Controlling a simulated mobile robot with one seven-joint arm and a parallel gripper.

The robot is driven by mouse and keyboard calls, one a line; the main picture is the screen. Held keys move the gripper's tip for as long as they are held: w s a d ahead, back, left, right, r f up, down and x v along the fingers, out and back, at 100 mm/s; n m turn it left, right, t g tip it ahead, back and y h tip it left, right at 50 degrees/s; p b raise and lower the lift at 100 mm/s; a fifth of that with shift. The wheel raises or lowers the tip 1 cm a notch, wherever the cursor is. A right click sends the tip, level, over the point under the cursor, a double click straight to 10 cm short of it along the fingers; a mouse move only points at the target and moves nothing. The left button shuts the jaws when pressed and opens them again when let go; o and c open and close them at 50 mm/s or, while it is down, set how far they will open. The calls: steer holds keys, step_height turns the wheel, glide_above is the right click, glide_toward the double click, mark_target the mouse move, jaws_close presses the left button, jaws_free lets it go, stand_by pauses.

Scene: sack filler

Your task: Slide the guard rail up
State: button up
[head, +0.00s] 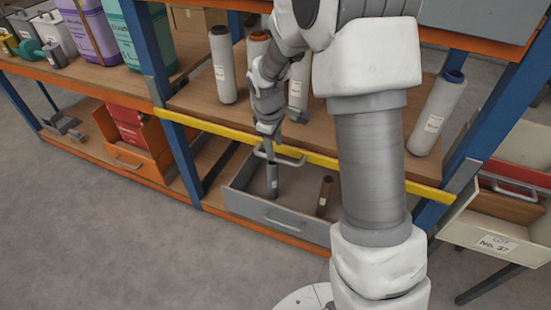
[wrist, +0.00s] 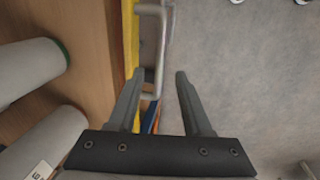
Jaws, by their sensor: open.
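The guard rail (head: 222,130) is a yellow bar along the front edge of the wooden shelf, with a pale bracket handle (head: 291,161) on it. In the wrist view the yellow rail (wrist: 129,45) runs up the picture, and the handle (wrist: 161,50) stands out to its right. My gripper (head: 269,152) points down at the handle's left part. In the wrist view my gripper (wrist: 159,74) is open, with the handle's lower end showing between the fingers. I cannot tell whether either finger touches it. My arm hides part of the rail at right.
White rolls (head: 223,65) stand on the shelf behind the rail. A grey open drawer (head: 285,213) with a dark cylinder (head: 272,180) and a brown cylinder (head: 324,196) is below. Blue uprights (head: 181,160) flank the bay. The floor in front is clear.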

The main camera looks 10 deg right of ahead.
mark_target(276, 159)
steer(key=shift+w+d+f+b, duration=0.2)
steer(key=shift+f+b, duration=0.1)
steer(key=shift+f, duration=0.75)
steer(key=shift+w+d+f+b, duration=0.15)
steer(key=shift+f+b, duration=0.1)
steer(key=shift+f, duration=0.8)
steer(key=shift+a, duration=0.1)
steer(key=shift+c, duration=0.3)
jaws_close()
